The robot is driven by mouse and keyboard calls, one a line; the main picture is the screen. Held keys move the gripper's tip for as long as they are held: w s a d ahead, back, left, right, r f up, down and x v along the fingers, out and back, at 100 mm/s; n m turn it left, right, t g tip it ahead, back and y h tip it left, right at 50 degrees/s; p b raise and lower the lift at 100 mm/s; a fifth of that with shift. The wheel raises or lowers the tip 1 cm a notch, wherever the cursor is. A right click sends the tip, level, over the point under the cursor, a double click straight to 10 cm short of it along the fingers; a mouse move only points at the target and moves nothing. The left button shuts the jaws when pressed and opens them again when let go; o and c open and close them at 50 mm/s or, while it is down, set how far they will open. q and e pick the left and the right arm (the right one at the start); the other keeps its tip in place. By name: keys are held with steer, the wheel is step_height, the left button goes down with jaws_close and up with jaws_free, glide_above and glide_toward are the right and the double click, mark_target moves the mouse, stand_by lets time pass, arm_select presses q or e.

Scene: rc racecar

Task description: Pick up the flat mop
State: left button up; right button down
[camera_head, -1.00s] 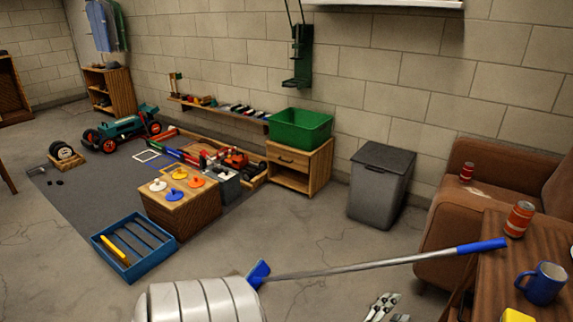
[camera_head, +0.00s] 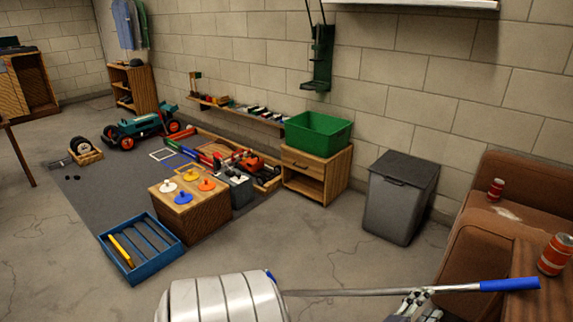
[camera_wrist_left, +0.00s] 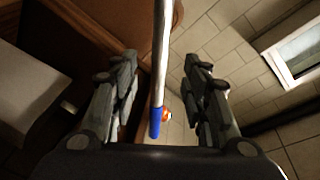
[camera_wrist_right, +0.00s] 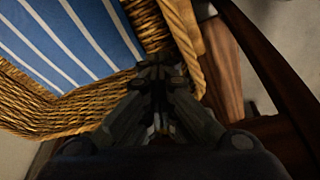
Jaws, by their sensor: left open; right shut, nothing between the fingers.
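The flat mop's grey pole (camera_head: 380,292) runs nearly level across the bottom of the head view. Its blue handle grip (camera_head: 510,285) is at the right, overlapping the wooden table. A little blue at its left end (camera_head: 270,276) shows beside my arm; the rest there is hidden. My left gripper (camera_head: 418,304) is just below the pole, open. In the left wrist view, the pole (camera_wrist_left: 159,60) passes between the spread fingers (camera_wrist_left: 160,62), with the blue grip (camera_wrist_left: 155,123) nearer the palm; contact is unclear. My right gripper (camera_wrist_right: 158,68) is shut and empty.
A wicker basket (camera_wrist_right: 75,117) with blue striped lining lies close to my right gripper. A brown armchair (camera_head: 465,235) and a table with a red can (camera_head: 556,254) stand at right. A grey bin (camera_head: 398,200) is by the wall. Bare floor (camera_head: 325,240) lies between.

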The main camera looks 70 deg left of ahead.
mark_target(443, 291)
arm_select(q)
steer(key=shift+d+r+b+x, duration=0.15)
steer(key=shift+b+x, duration=0.1)
steer(key=shift+x, duration=0.75)
steer(key=shift+d+r+b+x, duration=0.1)
steer(key=shift+b+x, duration=0.1)
steer(key=shift+x, duration=0.8)
steer(key=shift+d+r+b+x, duration=0.15)
steer(key=shift+b+x, duration=0.1)
steer(key=shift+x, duration=0.7)
steer(key=shift+w, duration=0.1)
jaws_close()
steer(key=shift+r, duration=0.1)
